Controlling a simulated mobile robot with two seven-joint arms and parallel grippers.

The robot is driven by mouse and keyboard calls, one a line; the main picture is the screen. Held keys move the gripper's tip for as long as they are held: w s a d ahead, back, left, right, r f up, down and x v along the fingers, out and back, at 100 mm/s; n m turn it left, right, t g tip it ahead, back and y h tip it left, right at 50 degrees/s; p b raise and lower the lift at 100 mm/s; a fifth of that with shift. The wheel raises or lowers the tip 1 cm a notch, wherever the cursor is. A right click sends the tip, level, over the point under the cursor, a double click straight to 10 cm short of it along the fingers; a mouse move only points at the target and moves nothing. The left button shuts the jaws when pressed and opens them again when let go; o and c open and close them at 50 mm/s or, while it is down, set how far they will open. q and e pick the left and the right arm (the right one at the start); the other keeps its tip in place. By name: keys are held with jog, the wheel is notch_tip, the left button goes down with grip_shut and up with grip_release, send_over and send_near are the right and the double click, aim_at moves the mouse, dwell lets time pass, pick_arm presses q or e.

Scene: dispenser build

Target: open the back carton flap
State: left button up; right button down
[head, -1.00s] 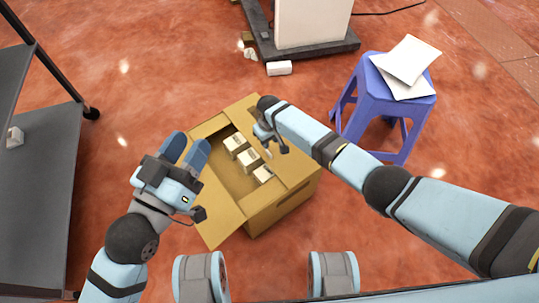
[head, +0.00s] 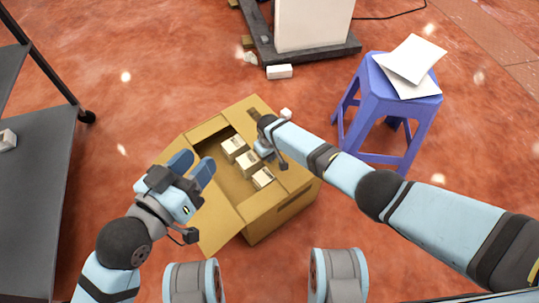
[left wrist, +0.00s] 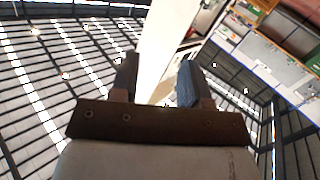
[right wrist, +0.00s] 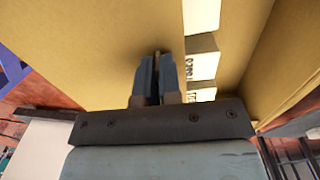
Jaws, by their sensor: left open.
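The open-topped brown carton (head: 282,212) stands on the floor in the middle of the head view. A flap (head: 213,218) hangs outward at its lower left. Cardboard panels (head: 296,172) lie along the right and far sides of the opening. My right gripper (head: 264,152) is over the right part of the opening. In the right wrist view its fingers (right wrist: 158,78) are together, close to a brown cardboard panel (right wrist: 85,50); contact is unclear. My left gripper (head: 191,167) is open and empty, above the carton's left side. Its spread fingers (left wrist: 158,82) point away from the carton.
Several small white boxes (head: 234,147) lie inside the carton. A blue stool (head: 402,100) with papers stands at right. A dark shelf cart (head: 38,190) is at left. A white block (head: 279,71) lies on the floor beyond. Floor around the carton is mostly clear.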

jog(key=shift+r, duration=0.1)
jog(key=shift+w+d+r+g+y+p, duration=0.15)
jog(key=shift+r+y+p, duration=0.1)
jog(key=shift+r+p, duration=0.2)
jog(key=shift+d+r+g+y+p, duration=0.1)
jog(key=shift+r+g+y+p, duration=0.05)
jog(key=shift+r+y+p, duration=0.2)
jog(key=r+g+y, duration=0.1)
jog(key=w+d+r+y+p, duration=0.1)
jog(key=r, duration=0.1)
jog(key=d+r+g+y, duration=0.1)
jog(key=r, duration=0.1)
jog(key=shift+w+d+g+y, duration=0.15)
jog(key=shift+w+g+y, duration=0.15)
pick_arm(q)
jog(key=shift+a+r+n+t+p, duration=0.15)
jog(key=shift+r+t, duration=0.35)
jog(key=shift+r, duration=0.75)
jog(key=shift+r+n+t+p, duration=0.2)
jog(key=shift+r+t, duration=0.3)
jog(key=shift+r, duration=0.75)
pick_arm(e)
jog(key=shift+w+d+r, duration=0.3)
jog(key=shift+d+r, duration=0.2)
jog(key=shift+r, duration=0.1)
pick_arm(q)
jog(key=shift+f, duration=0.15)
pick_arm(e)
jog(key=shift+d, duration=0.1)
